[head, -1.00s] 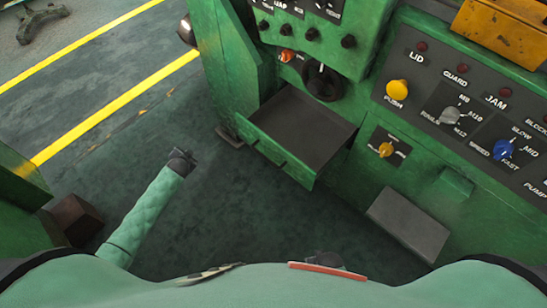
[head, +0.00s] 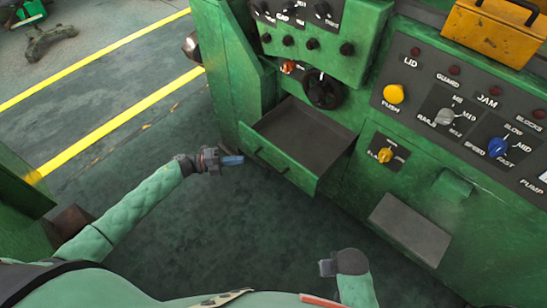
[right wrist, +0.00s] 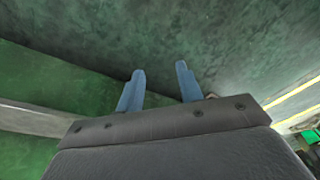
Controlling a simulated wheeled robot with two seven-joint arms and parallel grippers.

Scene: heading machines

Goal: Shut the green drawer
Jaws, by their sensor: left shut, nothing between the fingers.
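The green drawer (head: 300,180) stands pulled out from the green machine in the head view. Its grey inside is empty and a dark bar handle (head: 271,161) runs along its front. My left gripper (head: 238,160) is shut and empty, its blue fingertips beside the left end of the drawer front in the picture. I cannot tell whether they touch it. My right gripper (head: 326,268) is low in the head view, in front of the drawer and apart from it. In the right wrist view its two blue fingers (right wrist: 160,87) stand apart with nothing between them.
A control panel (head: 425,95) with knobs and buttons is right of the drawer, with a grey box-like step (head: 410,229) below it. A yellow-orange box (head: 490,30) sits on top. A black handwheel (head: 322,89) is above the drawer. Open floor (head: 215,230) lies in front.

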